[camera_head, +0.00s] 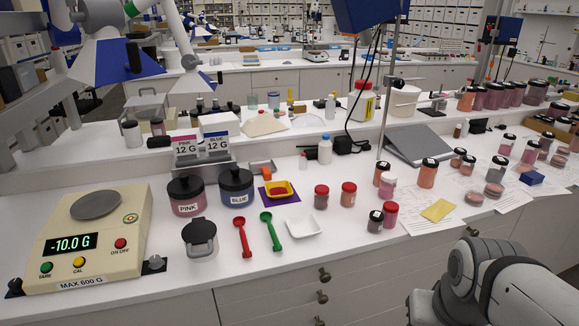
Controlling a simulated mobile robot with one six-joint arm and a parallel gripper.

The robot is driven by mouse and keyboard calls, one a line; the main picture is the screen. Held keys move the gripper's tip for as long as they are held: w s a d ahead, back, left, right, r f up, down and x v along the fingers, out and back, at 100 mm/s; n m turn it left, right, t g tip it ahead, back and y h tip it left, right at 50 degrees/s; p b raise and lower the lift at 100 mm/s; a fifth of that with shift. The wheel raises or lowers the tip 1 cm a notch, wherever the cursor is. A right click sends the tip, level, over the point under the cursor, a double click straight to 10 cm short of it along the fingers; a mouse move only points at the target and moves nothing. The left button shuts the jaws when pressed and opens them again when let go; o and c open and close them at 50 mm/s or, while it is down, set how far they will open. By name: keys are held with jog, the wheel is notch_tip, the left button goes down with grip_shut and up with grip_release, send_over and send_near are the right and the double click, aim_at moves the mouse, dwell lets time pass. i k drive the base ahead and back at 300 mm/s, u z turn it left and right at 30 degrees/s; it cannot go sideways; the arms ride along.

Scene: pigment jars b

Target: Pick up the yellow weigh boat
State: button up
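The yellow weigh boat (290,190) is a small shallow tray in the middle of the bench. It rests on or overlaps a dark purple square (264,199), and its inside looks reddish; I cannot tell what that is. A white weigh boat (304,228) lies in front of it, a little to the right. My gripper is not in view. Only a grey and white part of my arm shows at the bottom right, well apart from the yellow boat.
Left of the boat stand the BLUE jar (236,188) and PINK jar (186,197). A red scoop (243,240) and green scoop (270,232) lie in front. Red jars (321,197) stand to the right. A scale (120,240) reads -10.0 G. The bench's front edge is clear.

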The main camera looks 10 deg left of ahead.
aim_at(283, 189)
jog(key=u, duration=0.45)
jog(key=i, duration=1.2)
jog(key=u, duration=0.5)
jog(key=k, duration=0.9)
jog(key=u, duration=0.15)
jog(key=i, duration=0.9)
jog(key=z, duration=0.1)
